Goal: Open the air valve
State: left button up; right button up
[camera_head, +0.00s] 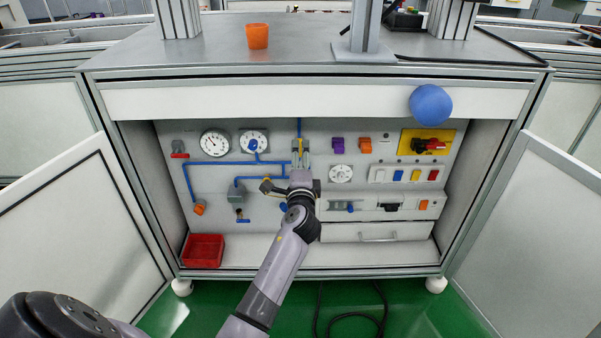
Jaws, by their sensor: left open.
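Blue air pipes (221,162) run across the back panel of the open cabinet. My left gripper (300,150) is open in front of the panel, at the vertical pipe in the middle. A narrow yellow part, which looks like a valve handle, shows between its fingers; I cannot tell whether they touch it. The wrist and arm hide the panel below. A red-handled fitting (179,155) is at the upper left, and a blue-handled fitting (243,220) is at the lower left. No label shows which is the air valve. My right gripper is not in view.
Two gauges (214,142) sit upper left on the panel. Switches and a red knob on a yellow plate (427,142) are at right. A red bin (203,251) stands lower left. Cabinet doors stand open on both sides. A blue ball (430,105) appears before the upper right edge.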

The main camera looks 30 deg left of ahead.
pick_arm(q)
jog(key=v, duration=0.5)
jog(key=shift+s+d, duration=0.2)
jog(key=shift+s, duration=0.05)
